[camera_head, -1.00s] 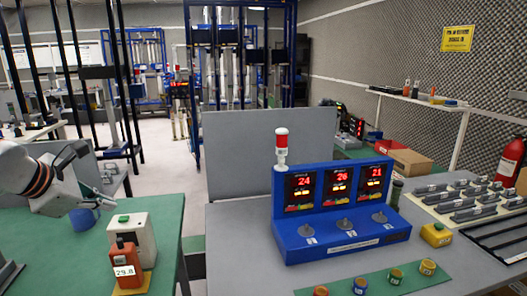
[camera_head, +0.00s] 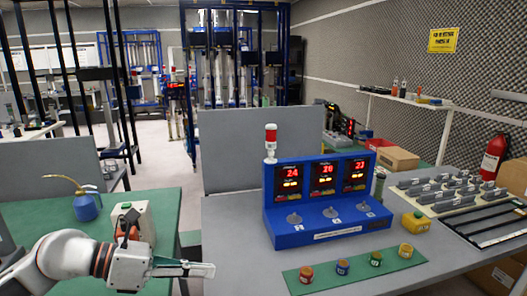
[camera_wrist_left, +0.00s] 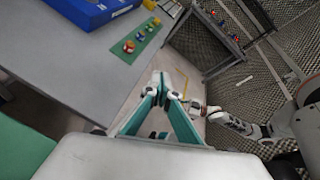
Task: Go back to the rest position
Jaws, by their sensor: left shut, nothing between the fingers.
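My left gripper (camera_head: 205,270) reaches in from the lower left in the head view, with its fingers pointing right. It is shut and empty, in front of the gap between the green table and the grey table. In the left wrist view its fingertips (camera_wrist_left: 161,82) meet, and the floor and the grey table's edge lie beyond them. My right arm shows at the right of the left wrist view with its gripper (camera_wrist_left: 212,115); its jaws are too small to read there. It is not seen in the head view.
A blue box (camera_head: 322,234) with three red displays stands on the grey table (camera_head: 235,262). A green strip (camera_head: 330,279) with several small pots lies before it. The green table (camera_head: 168,208) holds a blue oil can (camera_head: 87,207) and a white device (camera_head: 143,215).

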